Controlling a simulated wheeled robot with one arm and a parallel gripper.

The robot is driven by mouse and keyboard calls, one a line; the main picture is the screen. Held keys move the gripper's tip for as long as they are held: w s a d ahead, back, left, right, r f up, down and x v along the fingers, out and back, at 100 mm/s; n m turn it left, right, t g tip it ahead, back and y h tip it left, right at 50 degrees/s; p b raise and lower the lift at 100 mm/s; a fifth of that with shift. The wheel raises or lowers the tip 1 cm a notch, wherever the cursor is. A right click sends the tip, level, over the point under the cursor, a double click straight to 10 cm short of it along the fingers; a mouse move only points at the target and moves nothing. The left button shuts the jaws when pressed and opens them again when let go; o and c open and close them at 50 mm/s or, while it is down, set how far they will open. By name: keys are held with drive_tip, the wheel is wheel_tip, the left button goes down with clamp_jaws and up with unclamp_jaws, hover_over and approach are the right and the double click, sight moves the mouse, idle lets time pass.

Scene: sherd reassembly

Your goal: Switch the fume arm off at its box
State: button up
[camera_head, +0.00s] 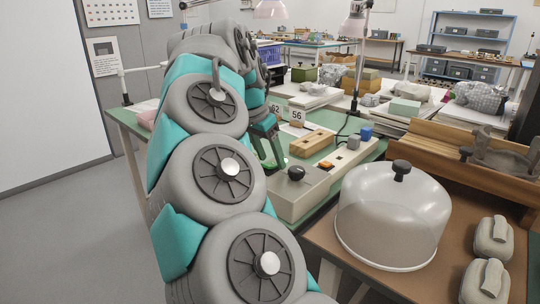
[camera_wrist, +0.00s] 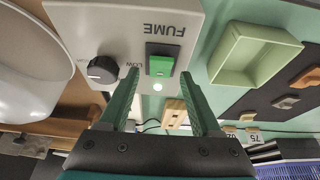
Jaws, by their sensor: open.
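The fume box (camera_wrist: 125,30) is a pale grey box marked FUME, seen upside down in the wrist view. It carries a black knob (camera_wrist: 102,70) with LOW beside it, a green rocker switch (camera_wrist: 160,62) in a dark frame, and a small lit lamp (camera_wrist: 157,86). In the head view the box (camera_head: 300,198) sits at the near end of the green bench, and my arm partly hides it. My gripper (camera_wrist: 161,88) is open and empty, its green fingers apart, with the switch and lamp in line with the gap. I cannot tell whether it touches the box.
A clear dome (camera_head: 392,215) with a black knob stands close on the right. A wooden block (camera_head: 312,143) and a power strip (camera_head: 350,152) lie beyond the box. A green tray (camera_wrist: 254,55) lies beside the box in the wrist view. Open floor (camera_head: 80,220) is at left.

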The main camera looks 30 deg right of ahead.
drive_tip(key=shift+f, duration=0.1)
drive_tip(key=shift+c, duration=0.2)
clamp_jaws()
idle(0.4)
